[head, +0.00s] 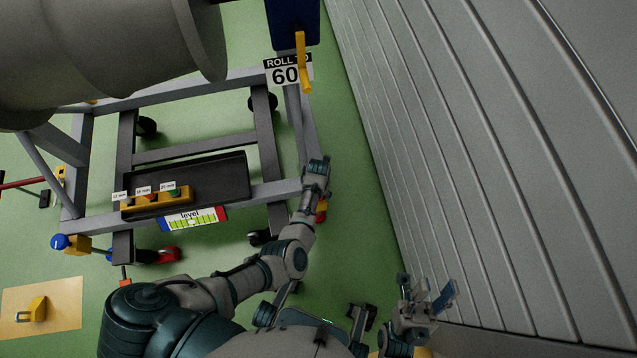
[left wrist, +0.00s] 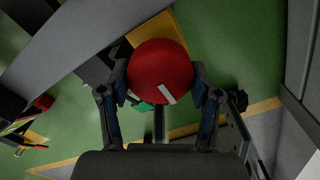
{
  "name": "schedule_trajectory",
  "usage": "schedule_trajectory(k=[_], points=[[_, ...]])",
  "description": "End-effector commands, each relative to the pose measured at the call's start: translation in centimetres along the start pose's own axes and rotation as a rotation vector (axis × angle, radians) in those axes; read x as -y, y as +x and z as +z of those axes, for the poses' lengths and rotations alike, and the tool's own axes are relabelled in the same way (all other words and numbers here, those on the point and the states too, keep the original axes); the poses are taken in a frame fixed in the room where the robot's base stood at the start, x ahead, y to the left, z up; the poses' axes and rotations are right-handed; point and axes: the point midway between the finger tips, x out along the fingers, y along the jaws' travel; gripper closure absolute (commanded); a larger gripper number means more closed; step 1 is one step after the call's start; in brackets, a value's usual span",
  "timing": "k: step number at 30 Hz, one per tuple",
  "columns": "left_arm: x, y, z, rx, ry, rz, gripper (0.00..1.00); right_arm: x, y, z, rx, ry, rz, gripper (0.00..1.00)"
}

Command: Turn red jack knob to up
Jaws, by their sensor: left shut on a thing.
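The red jack knob (left wrist: 160,70) fills the upper middle of the left wrist view, a round red cap with a white mark slanting from its centre toward the lower right. My left gripper (left wrist: 160,88) has one finger on each side of the knob and is shut on it. In the head view my left arm reaches to the right leg of the stand, and a bit of red and yellow (head: 321,212) shows beside the hand; the fingertips are mostly hidden there. My right gripper (head: 427,291) is at the lower right, empty, with its fingers apart.
A blue knob (head: 60,241) on a yellow block is at the stand's left corner. The grey stand (head: 190,150) carries a black tray (head: 225,172) and a level gauge (head: 193,218). A "ROLL TO 60" sign (head: 287,72) hangs above. A grey ribbed wall (head: 500,150) closes the right side.

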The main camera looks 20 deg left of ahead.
Motion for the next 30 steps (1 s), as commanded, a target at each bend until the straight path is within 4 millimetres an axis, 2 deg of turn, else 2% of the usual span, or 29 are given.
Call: schedule_trajectory(k=[5,6,9,18,22,26,30], points=[[0.1,-0.2,0.3,0.008,-0.001,-0.003,0.71,-0.1,0.1,0.3,0.002,0.0,0.0,0.6],[0.1,-0.2,0.3,0.008,-0.001,-0.003,0.32,-0.1,0.1,0.3,0.002,0.0,0.0,0.6],[0.1,-0.2,0.2,0.006,-0.001,-0.002,0.12,-0.1,0.1,0.3,0.003,0.0,0.0,0.6],[0.0,-0.1,0.1,0.003,0.0,-0.001,0.12,-0.1,0.1,0.2,0.003,-0.001,0.001,0.6],[0.0,-0.9,0.2,0.005,0.0,0.0,0.12,0.0,0.0,-0.1,0.001,-0.001,0.001,0.6],[0.1,-2.9,0.2,0.008,-0.002,-0.001,0.12,0.0,0.0,0.0,0.001,-0.001,0.0,0.6],[-0.1,-6.1,0.2,0.008,0.0,0.003,0.12,0.0,0.0,0.0,0.001,-0.001,0.0,0.6]])
